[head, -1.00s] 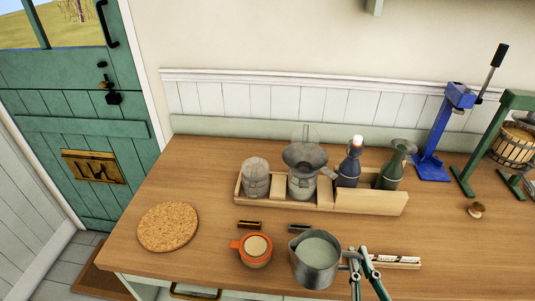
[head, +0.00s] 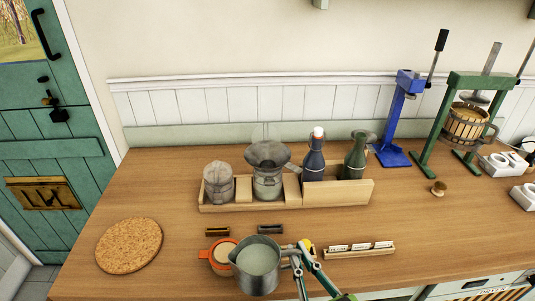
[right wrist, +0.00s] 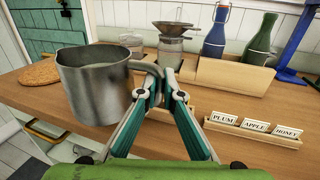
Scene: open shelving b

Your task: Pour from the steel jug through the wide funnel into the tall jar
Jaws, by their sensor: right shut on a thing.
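The steel jug (head: 257,281), with pale contents in it, is near the front of the table. My right gripper (head: 296,252) is shut on its handle. In the right wrist view the jug (right wrist: 92,85) looks about upright and clear of the wood, left of my fingers (right wrist: 155,75). The wide grey funnel (head: 267,153) sits in the mouth of the tall glass jar (head: 267,187), which stands in a wooden rack (head: 240,206) behind the jug. The funnel hides the jar's mouth. My left gripper is out of view.
The rack also holds a smaller jar (head: 218,184), a blue bottle (head: 313,162) and a green bottle (head: 355,158). An orange-rimmed cup (head: 221,250) is partly behind the jug. A label holder (head: 358,251) lies right. A cork mat (head: 129,245) lies left, with bare wood around it.

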